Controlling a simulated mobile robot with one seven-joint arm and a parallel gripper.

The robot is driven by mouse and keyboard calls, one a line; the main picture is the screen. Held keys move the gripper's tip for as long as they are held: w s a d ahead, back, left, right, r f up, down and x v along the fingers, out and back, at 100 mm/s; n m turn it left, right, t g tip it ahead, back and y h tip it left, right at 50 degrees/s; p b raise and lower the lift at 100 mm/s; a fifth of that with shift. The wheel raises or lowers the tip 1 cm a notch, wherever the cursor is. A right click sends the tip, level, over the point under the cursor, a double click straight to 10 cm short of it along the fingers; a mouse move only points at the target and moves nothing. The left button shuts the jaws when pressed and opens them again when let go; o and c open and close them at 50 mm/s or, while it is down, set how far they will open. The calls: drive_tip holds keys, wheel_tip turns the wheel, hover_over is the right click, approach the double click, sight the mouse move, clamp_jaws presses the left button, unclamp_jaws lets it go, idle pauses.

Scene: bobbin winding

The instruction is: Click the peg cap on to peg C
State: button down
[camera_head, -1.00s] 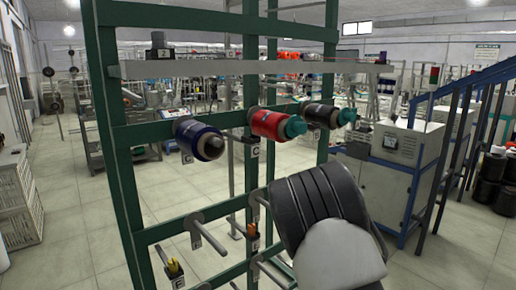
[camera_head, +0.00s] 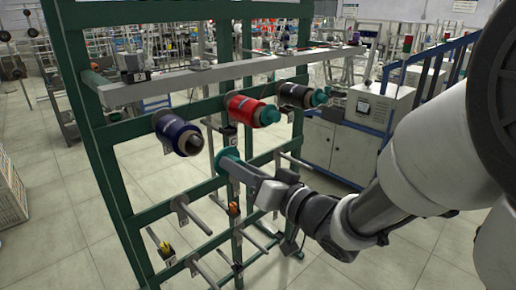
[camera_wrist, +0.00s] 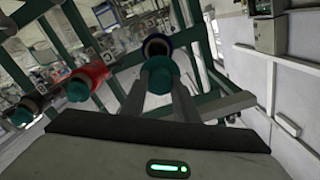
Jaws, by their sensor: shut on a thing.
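My gripper (camera_head: 243,168) is shut on a teal peg cap (camera_head: 226,156), held in front of the rack, right of and slightly below the end of the blue bobbin (camera_head: 178,133) in the head view. In the wrist view the cap (camera_wrist: 159,80) sits between my fingertips. The blue bobbin's round end (camera_wrist: 157,46) shows just behind it, with a gap that I cannot judge. The blue bobbin's peg end has no cap in the head view.
The red bobbin (camera_head: 246,109) and black bobbin (camera_head: 297,94) hang to the right, each with a teal cap. Bare pegs (camera_head: 195,217) stick out below from the green rack (camera_head: 92,140). A light rail (camera_head: 200,80) runs above the bobbins.

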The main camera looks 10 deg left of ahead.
sight(199, 142)
drive_tip(key=p, duration=0.2)
drive_tip(key=w+a+p, duration=0.1)
drive_tip(key=shift+w+a+r+p, duration=0.1)
drive_tip(key=shift+a+r+p, duration=0.1)
drive_tip(key=shift+r+p, duration=0.15)
drive_tip(key=x, duration=0.4)
drive_tip(key=shift+w+a+f, duration=0.1)
drive_tip(key=shift+w+f, duration=0.05)
drive_tip(key=shift+f, duration=0.2)
drive_tip(key=shift+b+x, duration=0.65)
drive_tip(key=shift+x, duration=2.05)
drive_tip(key=shift+w+a, duration=0.3)
